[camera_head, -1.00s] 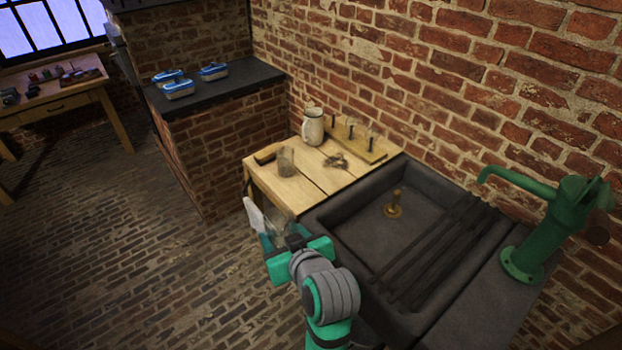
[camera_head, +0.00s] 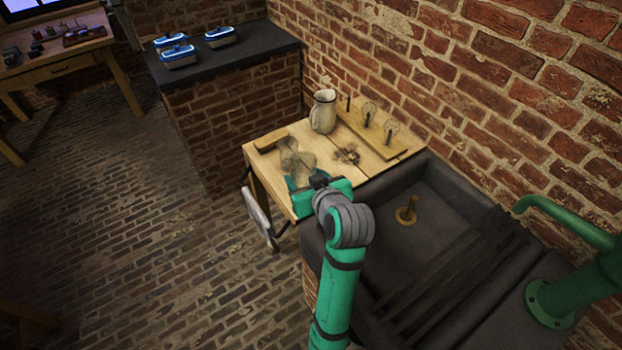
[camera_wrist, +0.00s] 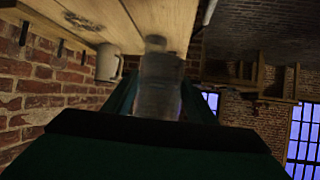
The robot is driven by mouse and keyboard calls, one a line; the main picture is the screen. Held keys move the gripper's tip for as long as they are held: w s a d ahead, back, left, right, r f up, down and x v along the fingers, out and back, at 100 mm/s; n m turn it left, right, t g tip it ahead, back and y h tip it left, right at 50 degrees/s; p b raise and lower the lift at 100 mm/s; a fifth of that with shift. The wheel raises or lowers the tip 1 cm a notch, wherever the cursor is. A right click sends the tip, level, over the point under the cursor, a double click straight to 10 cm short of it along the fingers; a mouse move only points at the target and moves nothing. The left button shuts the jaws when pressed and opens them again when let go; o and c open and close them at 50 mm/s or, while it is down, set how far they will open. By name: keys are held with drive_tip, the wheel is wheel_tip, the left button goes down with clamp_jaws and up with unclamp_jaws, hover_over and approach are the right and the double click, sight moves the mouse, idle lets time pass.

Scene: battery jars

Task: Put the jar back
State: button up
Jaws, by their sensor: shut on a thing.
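My gripper (camera_head: 300,178) is over the front left part of the wooden table, shut on a clear glass jar (camera_wrist: 158,88). The held jar fills the middle of the wrist view. At the table's back, a wooden board (camera_head: 385,146) has upright dark pegs (camera_head: 348,103). Clear glass shapes show around at least two pegs. I cannot tell whether the held jar touches the table.
A cream jug (camera_head: 323,112) stands beside the peg board. A brush (camera_head: 271,142) and a dark tangled bundle (camera_head: 347,155) lie on the table (camera_head: 382,166). A dark sink (camera_head: 440,190) with a brass plug (camera_head: 407,212) and a green pump (camera_head: 570,290) are at right.

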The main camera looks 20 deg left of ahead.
drive_tip(key=w+f, duration=0.4)
drive_tip(key=w, duration=0.1)
drive_tip(key=w+a+f, duration=0.1)
drive_tip(key=w+f, duration=0.1)
drive_tip(key=shift+w+f, duration=0.15)
drive_tip(key=shift+f, duration=0.15)
drive_tip(key=f, duration=0.3)
drive_tip(key=shift+w+f, duration=0.2)
drive_tip(key=shift+w, duration=0.05)
drive_tip(key=shift+f, duration=0.15)
drive_tip(key=shift+w, duration=0.1)
drive_tip(key=shift+a, duration=0.1)
drive_tip(key=shift+a+f, duration=0.1)
drive_tip(key=shift+f, duration=0.05)
drive_tip(key=o, duration=1.3)
drive_tip(key=shift+c, duration=0.2)
drive_tip(key=shift+o, duration=0.3)
